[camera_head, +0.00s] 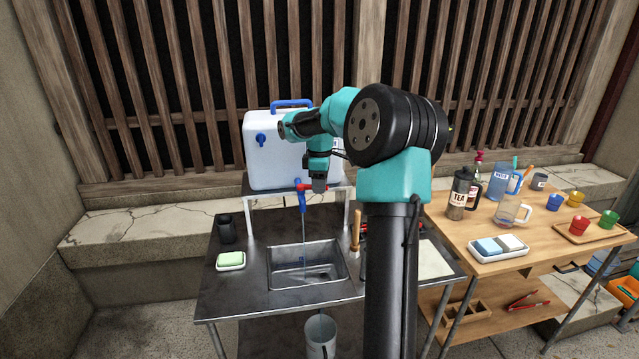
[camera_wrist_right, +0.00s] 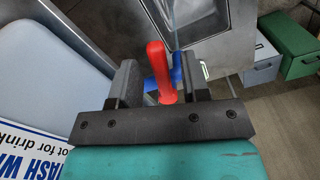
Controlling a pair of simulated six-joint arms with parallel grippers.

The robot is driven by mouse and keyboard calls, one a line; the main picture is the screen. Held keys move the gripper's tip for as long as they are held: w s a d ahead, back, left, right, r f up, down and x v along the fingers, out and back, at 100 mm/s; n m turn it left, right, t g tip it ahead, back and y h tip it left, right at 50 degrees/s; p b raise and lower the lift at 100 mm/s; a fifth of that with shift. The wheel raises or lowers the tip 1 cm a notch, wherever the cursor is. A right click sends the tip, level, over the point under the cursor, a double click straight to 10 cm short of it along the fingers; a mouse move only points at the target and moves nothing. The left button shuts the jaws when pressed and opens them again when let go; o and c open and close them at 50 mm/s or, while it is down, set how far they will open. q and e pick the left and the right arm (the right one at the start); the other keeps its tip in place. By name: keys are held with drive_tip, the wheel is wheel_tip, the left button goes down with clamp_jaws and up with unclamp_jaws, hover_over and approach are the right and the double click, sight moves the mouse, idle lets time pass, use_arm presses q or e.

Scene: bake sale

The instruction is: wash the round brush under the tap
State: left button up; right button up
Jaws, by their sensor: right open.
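The tap (camera_head: 301,200) is blue with a red lever (camera_head: 308,187), above the metal sink (camera_head: 346,262). A thin stream of water appears to fall from it into the sink. My right gripper (camera_head: 319,187) is at the lever. In the right wrist view the red lever (camera_wrist_right: 160,75) lies between the open jaws of my right gripper (camera_wrist_right: 160,65); whether a jaw touches it I cannot tell. A wooden handle (camera_head: 355,230) stands just right of the sink and may be the round brush's; its head is not clear. My left gripper is not in view.
A white water tank (camera_head: 278,155) stands on a raised shelf behind the sink. Green soap in a dish (camera_head: 231,261) and a dark cup (camera_head: 226,228) are left of the sink. My arm hides part of the counter's right side. A wooden table (camera_head: 460,228) stands right.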

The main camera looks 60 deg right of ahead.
wheel_tip(320, 180, up, 17)
drive_tip(key=shift+r, duration=0.2)
idle(0.6)
idle(0.3)
